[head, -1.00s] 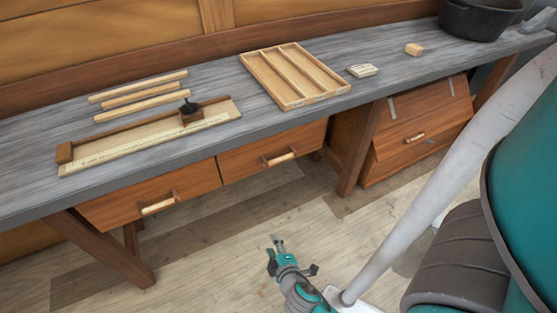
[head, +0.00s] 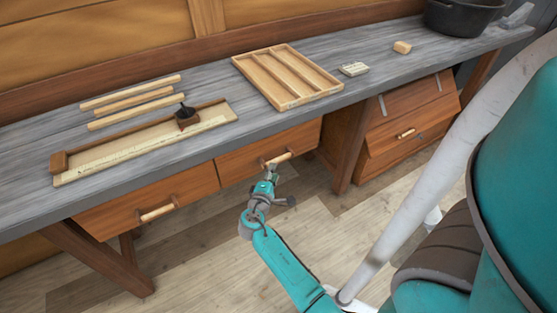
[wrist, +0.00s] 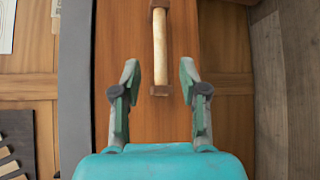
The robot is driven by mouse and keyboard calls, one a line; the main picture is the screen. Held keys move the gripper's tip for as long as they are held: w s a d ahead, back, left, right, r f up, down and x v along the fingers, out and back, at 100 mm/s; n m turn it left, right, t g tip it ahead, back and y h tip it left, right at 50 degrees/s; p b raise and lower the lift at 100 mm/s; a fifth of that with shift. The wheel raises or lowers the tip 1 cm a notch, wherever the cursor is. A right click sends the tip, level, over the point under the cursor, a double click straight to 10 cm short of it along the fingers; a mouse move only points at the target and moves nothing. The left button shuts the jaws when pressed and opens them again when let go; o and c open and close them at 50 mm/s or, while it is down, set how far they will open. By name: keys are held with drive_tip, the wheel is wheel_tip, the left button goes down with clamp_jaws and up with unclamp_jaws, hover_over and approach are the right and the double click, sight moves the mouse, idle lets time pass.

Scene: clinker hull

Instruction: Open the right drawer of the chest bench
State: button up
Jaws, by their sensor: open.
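The chest bench has two brown drawers under its grey top. The right drawer (head: 240,163) looks shut and has a pale wooden bar handle (head: 281,158) on dark mounts. My gripper (head: 271,170) is just in front of this handle. In the wrist view my gripper (wrist: 158,75) is open, with a finger on each side of the lower part of the handle (wrist: 160,45). The left drawer (head: 110,210) is shut, with a similar handle (head: 157,213).
On the bench top (head: 215,70) lie a slotted wooden tray (head: 335,92), several wooden strips (head: 130,92), a long board (head: 80,175) and small blocks. A brown chest (head: 420,110) stands at right. The floor in front is clear.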

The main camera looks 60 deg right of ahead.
sight(279, 158)
drive_tip(key=x, duration=0.8)
drive_tip(key=shift+w+d, duration=0.1)
drive_tip(key=shift+d, duration=0.05)
drive_tip(key=shift+c, duration=0.2)
clamp_jaws()
